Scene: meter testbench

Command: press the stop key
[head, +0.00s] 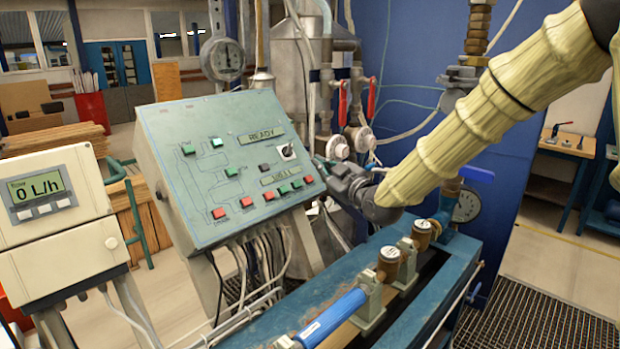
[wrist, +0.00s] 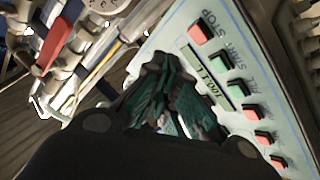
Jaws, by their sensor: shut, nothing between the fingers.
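The stop key is the rightmost red key (head: 308,180) in the lower row of the sloped control panel (head: 165,140). In the wrist view it is the red key (wrist: 197,33) beside the word STOP, with the green START key (wrist: 221,60) below it. My gripper (head: 322,168) is shut and empty at the panel's right edge, just right of the stop key. In the wrist view its closed fingers (wrist: 165,68) lie left of the key row. They appear apart from the stop key, which is uncovered.
Several other red and green keys share the row, including a red key (wrist: 250,110). A READY display (head: 262,136) and a rotary switch (head: 286,151) sit above. Red-handled valves (head: 371,98) stand behind my gripper. A blue bench with brass meters (head: 389,257) lies below.

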